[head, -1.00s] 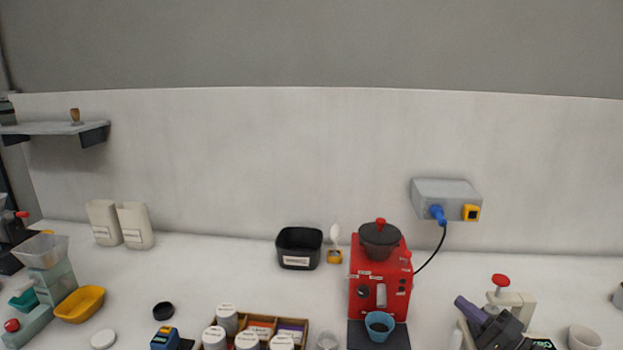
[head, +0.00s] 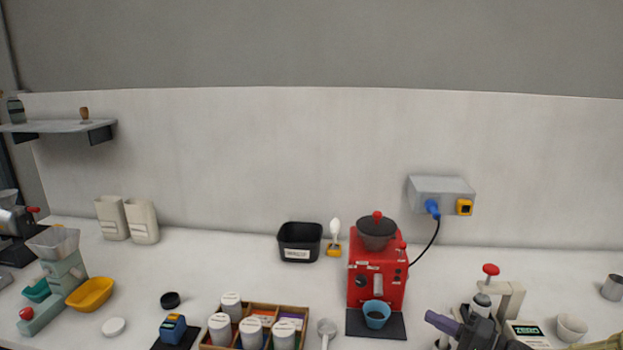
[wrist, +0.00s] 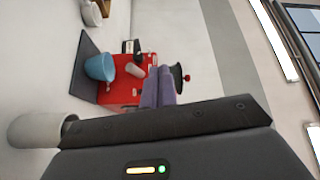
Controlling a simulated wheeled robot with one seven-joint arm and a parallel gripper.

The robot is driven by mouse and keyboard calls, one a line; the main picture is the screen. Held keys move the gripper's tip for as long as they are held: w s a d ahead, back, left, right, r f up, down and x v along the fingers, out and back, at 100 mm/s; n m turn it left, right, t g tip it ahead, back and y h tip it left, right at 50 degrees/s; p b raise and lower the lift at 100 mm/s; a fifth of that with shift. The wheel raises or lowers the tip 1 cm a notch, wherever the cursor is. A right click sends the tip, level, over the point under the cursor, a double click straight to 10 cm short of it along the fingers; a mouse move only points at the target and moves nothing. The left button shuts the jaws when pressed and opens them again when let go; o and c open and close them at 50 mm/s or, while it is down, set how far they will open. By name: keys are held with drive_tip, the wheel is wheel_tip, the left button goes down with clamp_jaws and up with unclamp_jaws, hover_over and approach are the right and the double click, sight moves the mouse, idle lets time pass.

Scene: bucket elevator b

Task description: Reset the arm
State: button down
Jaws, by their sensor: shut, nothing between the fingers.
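My gripper (head: 434,319) is at the lower right of the head view, with purple fingers pointing left. The fingers are shut with nothing between them. They also show in the wrist view (wrist: 159,82), in front of the red grinder (wrist: 122,80). In the head view the red grinder (head: 377,275) stands behind and left of my gripper, with a blue cup (head: 376,315) at its front. The dark gripper body covers part of a press with a red knob (head: 491,269).
A white bowl (head: 571,328) and a scale with a green display (head: 527,331) sit right of my gripper. A wooden box (head: 262,308) with several white-lidded jars stands left of the grinder. A grey power box (head: 441,191) is on the wall, its cable running to the grinder.

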drive_tip(key=s+a+f+n+g+h+p, duration=0.25)
drive_tip(key=s+a+f+g+h, duration=0.3)
drive_tip(key=s+a+g, duration=0.7)
drive_tip(key=s+r+n+t+h+p, duration=0.1)
drive_tip(key=s+r+n+t+h, duration=0.2)
drive_tip(key=h, duration=0.6)
wheel_tip(320, 180, up, 2)
drive_tip(key=shift+s+r+p, duration=0.25)
drive_tip(key=shift+s+p, duration=0.15)
drive_tip(key=shift+s, duration=0.7)
